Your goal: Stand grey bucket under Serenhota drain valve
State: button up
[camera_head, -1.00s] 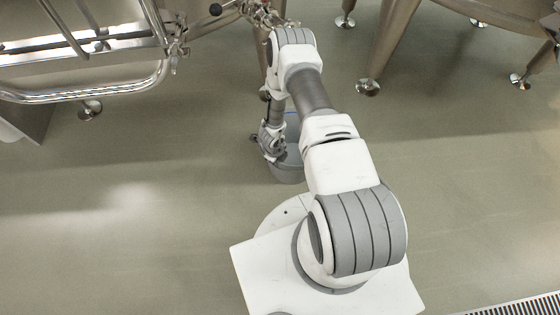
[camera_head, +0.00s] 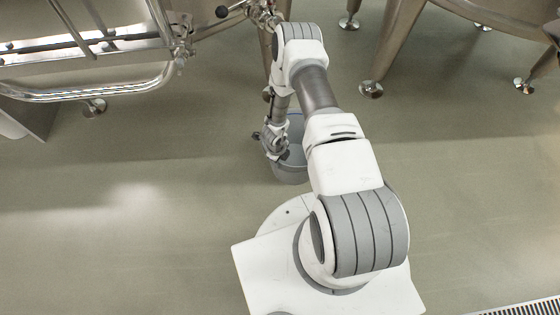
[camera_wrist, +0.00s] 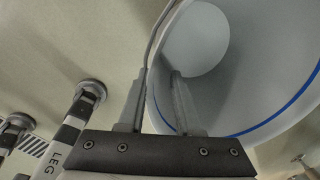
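The grey bucket (camera_head: 291,172) stands on the floor, partly hidden behind my arm in the head view. The wrist view looks into the open bucket (camera_wrist: 240,80), with a blue line along its wall. My gripper (camera_wrist: 160,85) has one finger inside the bucket and one outside, with the rim between them. The fingers are apart, and a gap shows beside the wall. My gripper (camera_head: 272,142) is at the bucket's left side in the head view. Steel valve fittings (camera_head: 264,15) show at the top, above and behind the bucket. No Serenhota label is readable.
A steel frame with a bent tube (camera_head: 120,88) is at upper left. Vat legs with round feet (camera_head: 371,89) stand at upper right. Striped legs (camera_wrist: 68,132) show left in the wrist view. Floor is clear left and right of the bucket; a drain grate (camera_head: 530,307) is at lower right.

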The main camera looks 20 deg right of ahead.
notch_tip(320, 180, up, 10)
jog(key=a+p, duration=0.1)
jog(key=p, duration=0.2)
jog(key=shift+s, duration=0.4)
